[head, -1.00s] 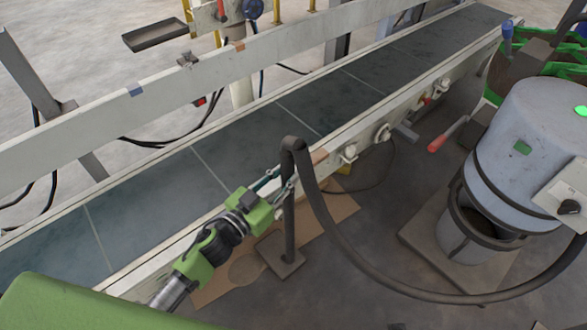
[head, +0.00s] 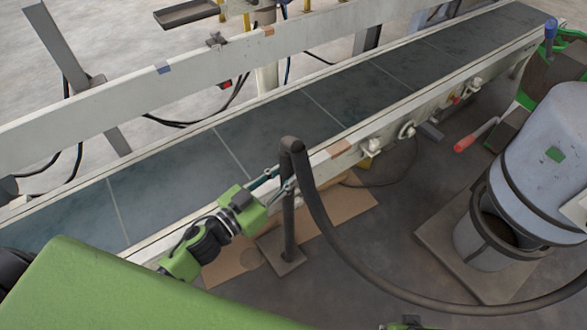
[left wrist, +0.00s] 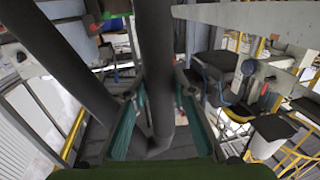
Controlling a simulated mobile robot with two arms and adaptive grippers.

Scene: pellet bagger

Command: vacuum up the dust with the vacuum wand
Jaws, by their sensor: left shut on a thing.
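The vacuum wand (head: 289,210) is a dark grey tube standing nearly upright beside the conveyor's near side. Its flat foot (head: 281,250) is low, at a brown cardboard-like sheet (head: 335,220) on the floor; I cannot tell if it touches. My left gripper (head: 278,181) is shut on the wand's upper part. In the left wrist view the wand (left wrist: 158,65) passes between the teal fingers (left wrist: 160,115). A faint rounded patch (head: 250,257) shows left of the foot; I cannot tell whether it is dust.
The grey hose (head: 350,253) loops from the wand's top across the floor towards the blue-grey vacuum drum (head: 550,150) at right. The conveyor belt (head: 270,125) and its pale near rail (head: 365,130) run close behind the wand. Open floor (head: 350,290) lies in front.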

